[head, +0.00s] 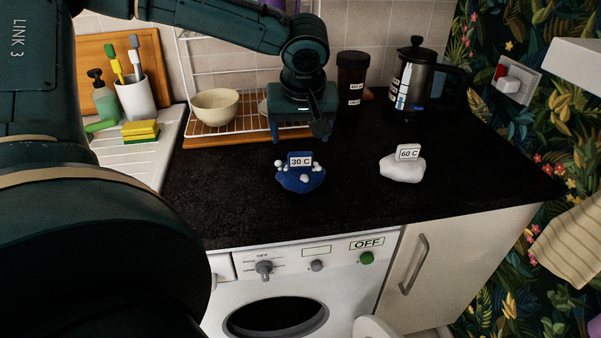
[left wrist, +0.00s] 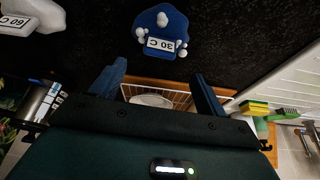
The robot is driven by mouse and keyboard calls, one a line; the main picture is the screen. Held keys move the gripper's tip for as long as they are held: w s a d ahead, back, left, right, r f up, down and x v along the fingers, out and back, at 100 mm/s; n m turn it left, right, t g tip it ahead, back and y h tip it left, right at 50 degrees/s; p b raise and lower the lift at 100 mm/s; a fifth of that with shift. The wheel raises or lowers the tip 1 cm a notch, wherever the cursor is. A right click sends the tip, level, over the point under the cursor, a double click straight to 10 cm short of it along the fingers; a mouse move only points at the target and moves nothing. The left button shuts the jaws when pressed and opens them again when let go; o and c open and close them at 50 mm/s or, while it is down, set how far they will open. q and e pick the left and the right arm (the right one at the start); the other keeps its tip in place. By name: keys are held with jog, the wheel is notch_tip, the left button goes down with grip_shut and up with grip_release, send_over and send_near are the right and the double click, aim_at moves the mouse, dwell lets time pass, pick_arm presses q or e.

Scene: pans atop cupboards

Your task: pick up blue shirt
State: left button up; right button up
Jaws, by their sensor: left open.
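The blue shirt (head: 300,179) lies crumpled on the black worktop, with small white blobs on it and a white "30 C" tag. It also shows in the left wrist view (left wrist: 161,24), ahead of the fingers and upside down. My left gripper (head: 300,132) is above the worktop, just behind the blue shirt in the head view. In the left wrist view its two fingers (left wrist: 160,84) are spread apart, with nothing between them and apart from the shirt. My right gripper is not in view.
A white cloth lump (head: 402,168) tagged "60 C" lies to the right. Behind stand a dish rack with a bowl (head: 215,107), a dark jar (head: 351,84) and a cafetière (head: 420,82). A washing machine (head: 300,280) is below the worktop. The worktop's front strip is clear.

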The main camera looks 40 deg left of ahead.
aim_at(300, 153)
pick_arm(q)
jog(key=x, duration=0.6)
jog(key=shift+f, duration=0.45)
jog(key=shift+c, duration=0.5)
jog(key=c, duration=1.3)
jog(key=shift+r, duration=0.1)
